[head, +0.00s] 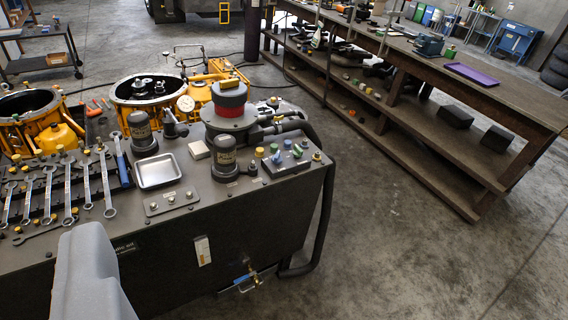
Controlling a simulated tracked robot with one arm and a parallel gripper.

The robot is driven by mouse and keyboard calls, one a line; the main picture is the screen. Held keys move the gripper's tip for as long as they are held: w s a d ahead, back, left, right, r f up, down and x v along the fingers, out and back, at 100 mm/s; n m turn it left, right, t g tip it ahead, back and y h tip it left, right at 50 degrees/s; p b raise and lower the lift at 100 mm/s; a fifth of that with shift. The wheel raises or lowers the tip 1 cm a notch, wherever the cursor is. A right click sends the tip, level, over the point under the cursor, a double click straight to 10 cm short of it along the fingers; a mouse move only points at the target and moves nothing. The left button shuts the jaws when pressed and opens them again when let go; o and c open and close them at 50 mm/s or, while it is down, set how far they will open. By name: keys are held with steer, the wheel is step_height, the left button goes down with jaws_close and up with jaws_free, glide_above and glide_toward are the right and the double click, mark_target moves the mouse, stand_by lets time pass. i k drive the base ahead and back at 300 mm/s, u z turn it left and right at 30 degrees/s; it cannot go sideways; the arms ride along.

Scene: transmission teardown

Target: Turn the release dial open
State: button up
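No part in view is clearly marked as the release dial, and I cannot tell which one it is. A dark workbench (290,205) fills the left half of the head view. Small coloured knobs (275,153) stand at the bench's right front. A pale grey rounded part of my own body fills the lower left. My gripper's fingers do not show.
Several wrenches (87,185) and a silver tray (157,171) lie on the bench top. A valve with a blue handle (243,279) juts from its front. Black hoses (324,205) hang at its right end. A long wooden shelf bench (440,150) stands at right. Open floor lies between.

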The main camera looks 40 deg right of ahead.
mark_target(297, 151)
steer(key=z, duration=0.4)
steer(key=i, duration=2.05)
steer(key=z, duration=0.25)
